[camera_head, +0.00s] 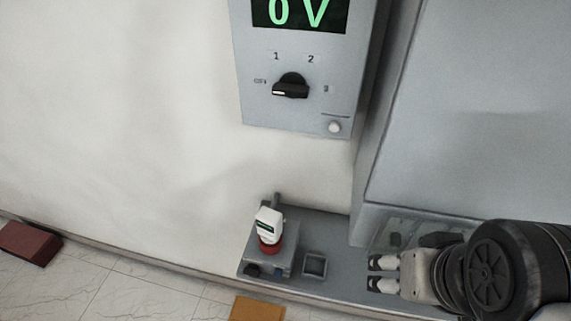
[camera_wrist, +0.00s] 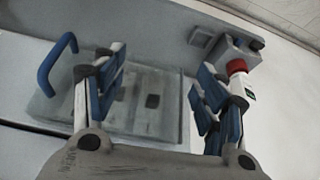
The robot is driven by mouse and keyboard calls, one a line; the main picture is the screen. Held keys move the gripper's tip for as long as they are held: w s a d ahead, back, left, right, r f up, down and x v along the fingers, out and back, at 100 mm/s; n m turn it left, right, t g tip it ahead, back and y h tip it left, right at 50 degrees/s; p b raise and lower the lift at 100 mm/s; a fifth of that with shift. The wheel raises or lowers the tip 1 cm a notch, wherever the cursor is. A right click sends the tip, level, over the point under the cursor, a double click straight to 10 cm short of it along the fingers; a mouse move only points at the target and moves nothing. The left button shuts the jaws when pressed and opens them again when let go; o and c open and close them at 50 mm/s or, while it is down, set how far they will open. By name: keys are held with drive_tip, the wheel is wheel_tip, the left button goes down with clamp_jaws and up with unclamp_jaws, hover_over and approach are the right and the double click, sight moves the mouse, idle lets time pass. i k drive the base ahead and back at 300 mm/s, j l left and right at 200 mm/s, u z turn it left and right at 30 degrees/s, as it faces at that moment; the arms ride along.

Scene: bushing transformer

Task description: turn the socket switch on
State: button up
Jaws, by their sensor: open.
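A small square switch-like fitting (camera_head: 315,264) with a dark frame sits on the grey ledge, right of a grey box. I take it as the socket switch, but its on or off state cannot be told. It also shows in the wrist view (camera_wrist: 201,38), beyond my fingers. My gripper (camera_head: 375,273) is at the lower right in the head view, right of the fitting and apart from it. In the wrist view my gripper (camera_wrist: 160,78) has its two blue-padded fingers spread, with nothing held between them.
A grey box (camera_head: 270,259) carries a red part with a white tag (camera_head: 268,222). Above, a wall unit shows "0 V" with a black knob (camera_head: 291,88). A blue handle (camera_wrist: 56,60) stands by a grey plate (camera_wrist: 150,120). A grey cabinet (camera_head: 480,110) rises at right.

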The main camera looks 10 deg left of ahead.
sight(252, 270)
drive_tip(key=u, duration=1.4)
